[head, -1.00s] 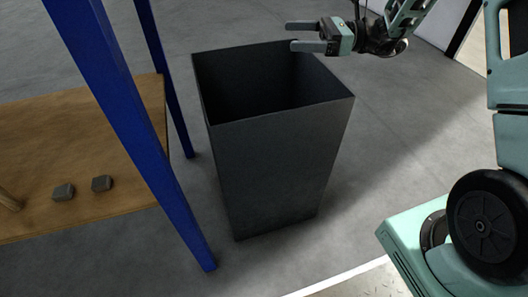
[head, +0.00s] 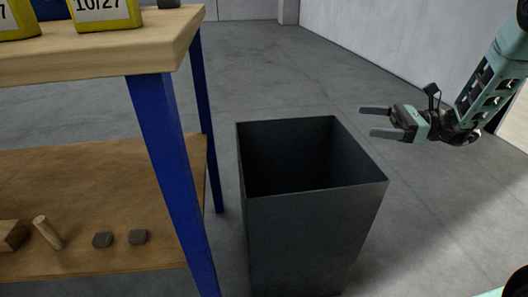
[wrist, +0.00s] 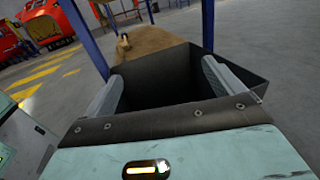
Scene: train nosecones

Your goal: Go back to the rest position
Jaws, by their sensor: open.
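My gripper (head: 376,122) is open and empty in the head view. It is held in the air to the upper right of a tall dark grey bin (head: 312,225), its fingers pointing left. The bin stands upright on the floor with its top open, and the inside that shows looks dark and empty; its bottom is hidden. In the wrist view my gripper's two fingers (wrist: 160,85) stand apart, with the bin (wrist: 180,62) behind and between them.
A workbench with blue legs (head: 175,170) and a wooden top (head: 110,52) stands left of the bin. Yellow containers (head: 105,14) sit on top. Floor beyond the bin is clear.

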